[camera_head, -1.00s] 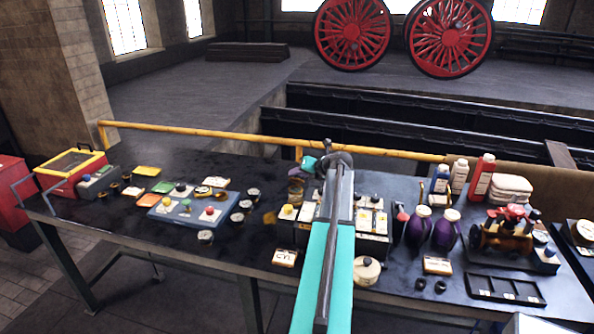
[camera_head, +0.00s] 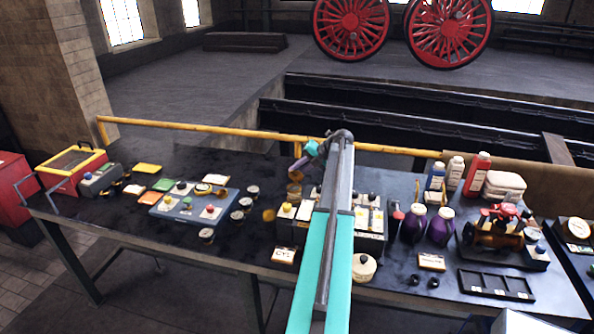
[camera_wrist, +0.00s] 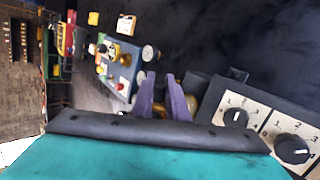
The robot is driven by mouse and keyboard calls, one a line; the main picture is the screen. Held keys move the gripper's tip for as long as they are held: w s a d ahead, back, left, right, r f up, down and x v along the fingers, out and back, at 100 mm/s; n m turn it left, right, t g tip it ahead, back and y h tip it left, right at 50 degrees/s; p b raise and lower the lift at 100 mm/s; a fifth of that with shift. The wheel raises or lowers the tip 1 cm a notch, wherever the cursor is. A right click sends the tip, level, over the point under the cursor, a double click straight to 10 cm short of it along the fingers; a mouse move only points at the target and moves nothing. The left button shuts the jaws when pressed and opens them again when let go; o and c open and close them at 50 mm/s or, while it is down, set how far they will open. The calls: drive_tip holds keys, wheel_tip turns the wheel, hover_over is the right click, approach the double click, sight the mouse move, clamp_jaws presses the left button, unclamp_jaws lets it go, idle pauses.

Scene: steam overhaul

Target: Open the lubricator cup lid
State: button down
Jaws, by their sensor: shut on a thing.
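The lubricator cup looks like the small brass cup (camera_head: 294,190) beside the left edge of the switch panel in the head view. My gripper (camera_head: 296,171) comes down over its top, with purple fingers angled down-left. In the wrist view, my gripper (camera_wrist: 163,85) shows its two purple fingers close together, with brass (camera_wrist: 183,106) partly hidden behind them. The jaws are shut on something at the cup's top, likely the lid. The lid itself is too small and covered to tell how far it is tilted.
A panel with dials (camera_wrist: 260,128) stands close right of the fingers. A blue-grey button board (camera_head: 194,204) lies to the left, with several round gauges (camera_head: 246,203) between. Purple oil cans (camera_head: 440,228) and bottles stand right. A yellow rail (camera_head: 200,133) runs behind the table.

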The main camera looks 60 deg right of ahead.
drive_tip(key=shift+w+d+f+m+g+y, duration=0.1)
drive_tip(key=shift+d+f+m+g+y, duration=0.25)
drive_tip(key=shift+d+m+y, duration=0.35)
drive_tip(key=shift+a+f+y, duration=0.2)
drive_tip(key=shift+y, duration=0.1)
drive_tip(key=c, duration=1.7)
unclamp_jaws()
drive_tip(key=shift+c, duration=0.2)
drive_tip(key=shift+r, duration=0.1)
drive_tip(key=shift+d+r, duration=0.1)
drive_tip(key=b+v, duration=0.1)
drive_tip(key=v, duration=1.2)
drive_tip(key=shift+s+r, duration=0.2)
drive_tip(key=shift+r, duration=0.05)
